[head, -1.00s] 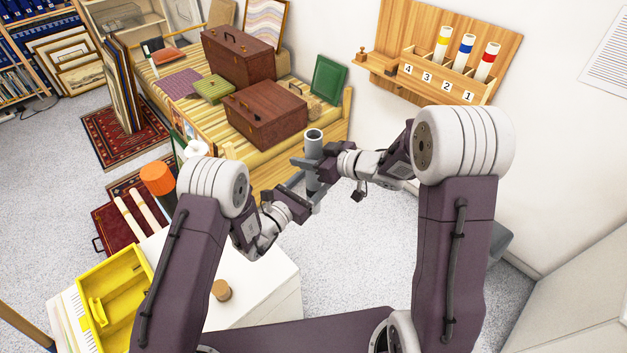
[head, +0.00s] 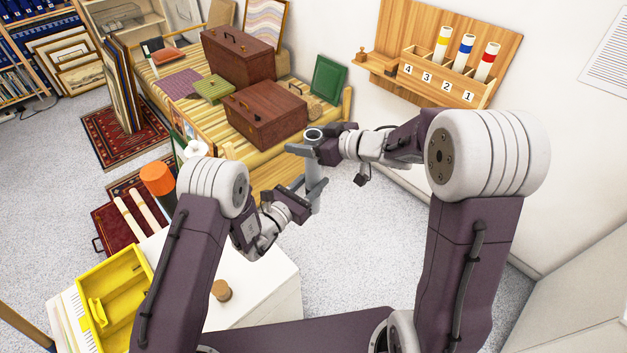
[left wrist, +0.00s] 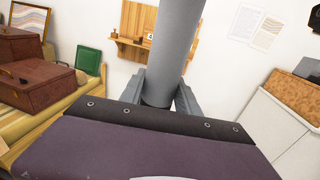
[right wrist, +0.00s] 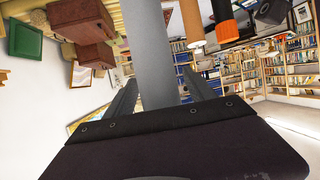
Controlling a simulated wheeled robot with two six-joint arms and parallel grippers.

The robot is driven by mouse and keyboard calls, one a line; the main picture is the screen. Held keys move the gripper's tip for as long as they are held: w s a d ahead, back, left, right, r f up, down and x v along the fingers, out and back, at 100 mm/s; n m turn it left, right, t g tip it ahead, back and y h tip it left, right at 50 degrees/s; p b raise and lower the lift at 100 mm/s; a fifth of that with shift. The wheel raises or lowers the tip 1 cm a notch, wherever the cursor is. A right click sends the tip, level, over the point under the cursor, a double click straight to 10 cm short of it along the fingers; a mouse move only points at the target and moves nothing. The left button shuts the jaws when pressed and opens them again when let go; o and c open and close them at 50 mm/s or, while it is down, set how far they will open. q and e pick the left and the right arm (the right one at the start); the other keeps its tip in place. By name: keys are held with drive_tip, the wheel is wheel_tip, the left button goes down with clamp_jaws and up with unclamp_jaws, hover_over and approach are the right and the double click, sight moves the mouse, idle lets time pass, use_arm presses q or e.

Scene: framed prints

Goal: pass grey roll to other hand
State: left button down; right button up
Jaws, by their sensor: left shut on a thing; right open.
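The grey roll (head: 313,172) is a plain grey tube held upright in mid-air in front of me, its open top end showing in the head view. My left gripper (head: 316,191) is shut on its lower part. My right gripper (head: 310,149) is open around its upper part, near the top end. In the left wrist view the roll (left wrist: 172,50) rises from between the left fingers (left wrist: 160,95). In the right wrist view the roll (right wrist: 150,60) passes between the right fingers (right wrist: 160,95); contact there cannot be told.
A wooden wall rack (head: 440,78) with numbered slots holds tubes banded yellow, blue and red. A striped daybed (head: 228,143) with brown cases (head: 265,115) stands behind the roll. A white cabinet (head: 262,290) and a yellow tray (head: 115,290) are at lower left. Carpet is clear below the grippers.

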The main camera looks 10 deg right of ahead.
wheel_tip(320, 180, up, 4)
drive_tip(key=shift+w+r, duration=0.1)
drive_tip(key=shift+r, duration=0.05)
drive_tip(key=s+d+f+m+h, duration=0.1)
drive_tip(key=d+f+m+h, duration=0.2)
drive_tip(key=d+h, duration=0.35)
drive_tip(key=s+d+f+m+h, duration=0.1)
drive_tip(key=d+f+m+h, duration=0.25)
drive_tip(key=d, duration=0.65)
drive_tip(key=s+a+f+m+g, duration=0.1)
drive_tip(key=s+f+g, duration=0.3)
drive_tip(key=s, duration=0.7)
drive_tip(key=s+a+f+m+g, duration=0.1)
drive_tip(key=s+a+f+g, duration=0.3)
drive_tip(key=s+f, duration=0.4)
drive_tip(key=s, duration=0.3)
drive_tip(key=shift+s+a+f+g+y, duration=0.2)
drive_tip(key=shift+s+f+g+y, duration=0.1)
drive_tip(key=shift+s+f+y, duration=0.1)
drive_tip(key=shift+w+m, duration=0.1)
drive_tip(key=shift+m, duration=0.15)
